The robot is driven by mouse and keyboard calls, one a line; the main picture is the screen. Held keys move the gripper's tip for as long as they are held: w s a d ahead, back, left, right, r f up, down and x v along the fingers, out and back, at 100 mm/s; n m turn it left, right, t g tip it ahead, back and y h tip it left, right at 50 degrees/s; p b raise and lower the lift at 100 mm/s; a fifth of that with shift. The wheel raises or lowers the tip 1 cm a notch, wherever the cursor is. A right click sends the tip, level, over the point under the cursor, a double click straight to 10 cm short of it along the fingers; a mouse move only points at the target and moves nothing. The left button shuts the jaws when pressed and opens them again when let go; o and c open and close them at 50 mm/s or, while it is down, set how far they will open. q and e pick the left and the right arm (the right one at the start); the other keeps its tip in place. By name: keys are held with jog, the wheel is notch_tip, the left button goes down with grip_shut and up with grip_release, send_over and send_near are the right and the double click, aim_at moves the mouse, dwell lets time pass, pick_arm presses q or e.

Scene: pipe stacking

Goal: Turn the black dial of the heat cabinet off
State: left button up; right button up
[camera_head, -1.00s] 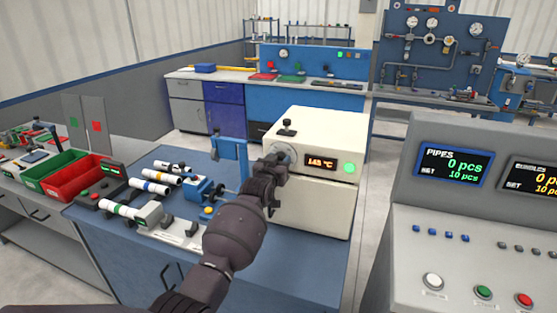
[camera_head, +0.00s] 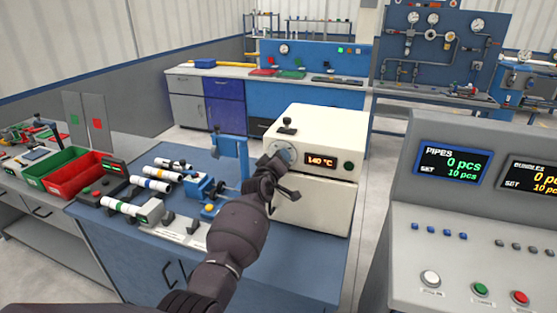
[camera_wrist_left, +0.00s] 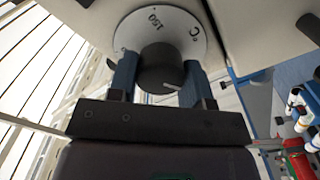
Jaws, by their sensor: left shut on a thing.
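The heat cabinet (camera_head: 320,208) is a cream box on the blue workbench, with a display (camera_head: 320,160) reading about 140 °C. Its round lamp (camera_head: 348,166) is dark green, not glowing. The black dial (camera_wrist_left: 160,68) sits on a pale scale disc (camera_wrist_left: 172,28) marked 150 and °C in the left wrist view; the disc (camera_head: 286,150) also shows in the head view. My left gripper (camera_head: 277,163) reaches the cabinet front. Its two blue fingers (camera_wrist_left: 158,82) are shut on the dial, one on each side. In the head view my gripper hides the dial.
A blue clamp stand (camera_head: 230,160) and several pipes (camera_head: 157,172) lie left of the cabinet. Red (camera_head: 72,176) and green bins stand farther left. A grey console (camera_head: 470,225) with displays and buttons is at right.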

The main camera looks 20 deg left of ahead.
dwell(0.6)
pick_arm(q)
jog(key=o, duration=0.9)
jog(key=s, duration=1)
jog(key=shift+s+a, duration=0.2)
jog(key=shift+s, duration=0.2)
